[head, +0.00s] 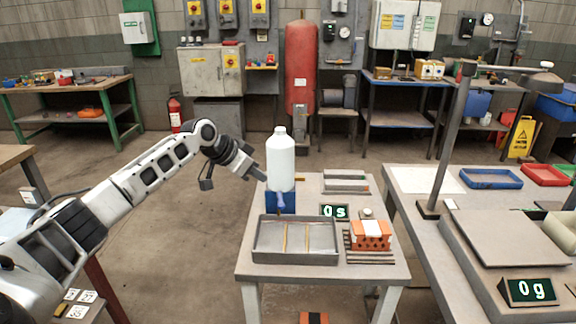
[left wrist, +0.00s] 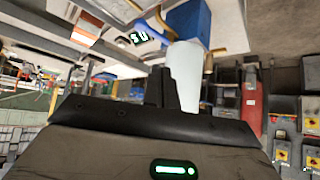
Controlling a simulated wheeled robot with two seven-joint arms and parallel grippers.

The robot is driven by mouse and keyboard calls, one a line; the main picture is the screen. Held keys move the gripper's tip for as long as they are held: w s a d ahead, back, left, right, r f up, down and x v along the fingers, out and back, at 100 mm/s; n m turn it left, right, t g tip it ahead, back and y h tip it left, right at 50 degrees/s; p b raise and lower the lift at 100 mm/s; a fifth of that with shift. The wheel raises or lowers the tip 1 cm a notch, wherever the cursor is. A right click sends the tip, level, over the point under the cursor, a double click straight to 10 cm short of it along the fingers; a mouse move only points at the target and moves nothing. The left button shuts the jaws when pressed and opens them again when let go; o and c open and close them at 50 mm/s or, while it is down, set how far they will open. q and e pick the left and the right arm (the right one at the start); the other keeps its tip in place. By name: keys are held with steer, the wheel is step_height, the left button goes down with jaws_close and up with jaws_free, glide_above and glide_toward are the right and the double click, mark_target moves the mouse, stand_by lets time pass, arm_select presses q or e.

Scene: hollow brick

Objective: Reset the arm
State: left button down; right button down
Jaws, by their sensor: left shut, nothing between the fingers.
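My left gripper (head: 262,176) reaches in from the left, above the left part of the small table. It is shut and empty, just left of a white bottle (head: 281,160). In the left wrist view its closed fingers (left wrist: 163,88) point toward the same bottle (left wrist: 184,72), with nothing between them. I cannot tell whether the fingers touch the bottle. An orange hollow brick (head: 371,230) with a white stripe sits at the right front of the table. My right gripper is not in view.
A grey divided tray (head: 294,257) lies at the table's front (head: 349,274). A blue block (head: 274,202) is below the bottle, and a small display (head: 334,210) is behind the brick. A right-hand bench (head: 418,181) holds a post and a "0 g" display (head: 530,291).

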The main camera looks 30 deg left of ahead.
arm_select(q)
steer(key=s+d+f+m+g, duration=0.1)
steer(key=s+d+f+g, duration=0.1)
steer(key=s+d+f, duration=0.8)
steer(key=s+d+f+m+g, duration=0.2)
steer(key=s+d+f, duration=0.5)
steer(key=d, duration=0.5)
steer(key=s+d+r+n+y, duration=0.1)
steer(key=s+n, duration=0.2)
steer(key=s, duration=0.6)
steer(key=s+d+r+n+y, duration=0.1)
steer(key=s+n+y, duration=0.1)
steer(key=s, duration=0.7)
steer(key=w+d+f+t+h, duration=0.2)
steer(key=w+d+f+t, duration=0.2)
steer(key=f, duration=0.5)
steer(key=shift+w+d+t, duration=0.25)
steer(key=shift+w+t, duration=0.7)
steer(key=shift+t, duration=0.05)
